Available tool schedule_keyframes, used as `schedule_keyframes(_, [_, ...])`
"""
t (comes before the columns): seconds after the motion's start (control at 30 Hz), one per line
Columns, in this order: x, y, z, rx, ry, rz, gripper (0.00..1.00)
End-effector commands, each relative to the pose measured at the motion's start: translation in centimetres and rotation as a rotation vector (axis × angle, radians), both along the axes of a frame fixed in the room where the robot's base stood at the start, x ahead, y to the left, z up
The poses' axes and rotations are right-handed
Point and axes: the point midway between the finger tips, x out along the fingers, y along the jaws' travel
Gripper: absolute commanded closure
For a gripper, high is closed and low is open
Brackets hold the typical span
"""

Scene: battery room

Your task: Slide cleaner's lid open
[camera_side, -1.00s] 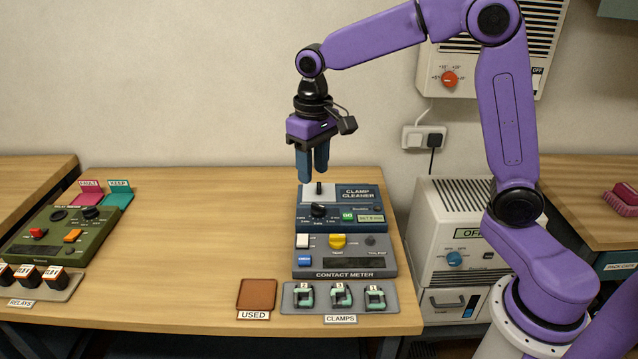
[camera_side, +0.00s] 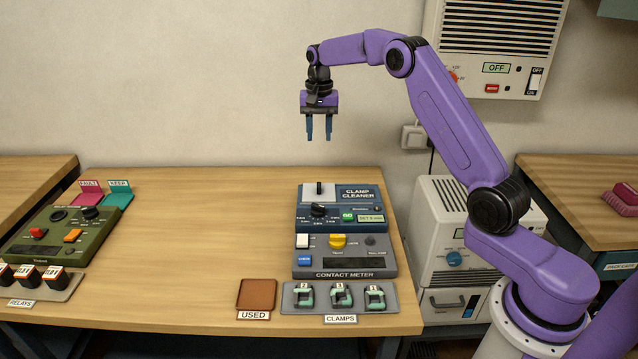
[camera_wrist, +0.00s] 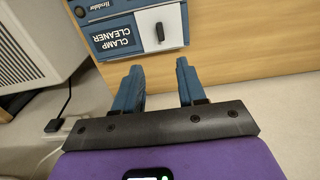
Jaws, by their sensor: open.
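The clamp cleaner (camera_side: 341,224) is a dark blue box near the right end of the table, behind the contact meter. Its white lid (camera_side: 319,193) with an upright dark handle lies at the top left of the box, beside the name label. The wrist view also shows the lid (camera_wrist: 173,34) with its handle and looks closed over whatever is beneath. My gripper (camera_side: 319,138) is open and empty, high above and behind the cleaner. In the wrist view my gripper (camera_wrist: 160,80) has its two blue fingers apart, not touching the lid.
The contact meter (camera_side: 344,262) sits directly in front of the cleaner, with the clamps tray (camera_side: 290,303) before it. A brown used tray (camera_side: 257,294) lies to the left. A green relay device (camera_side: 60,235) is at the far left. The middle of the table is clear.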

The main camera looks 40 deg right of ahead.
Motion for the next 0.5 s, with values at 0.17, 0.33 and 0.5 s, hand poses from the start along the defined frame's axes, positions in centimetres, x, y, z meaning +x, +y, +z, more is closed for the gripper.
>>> schedule_keyframes(0.17, [-0.1,0.1,-2.7,0.001,0.005,0.002,0.6])
schedule_keyframes(0.33, [-0.1,0.1,-6.0,0.001,0.005,0.003,0.6])
schedule_keyframes(0.5, [-0.1,0.1,-9.1,0.001,0.004,0.003,0.6])
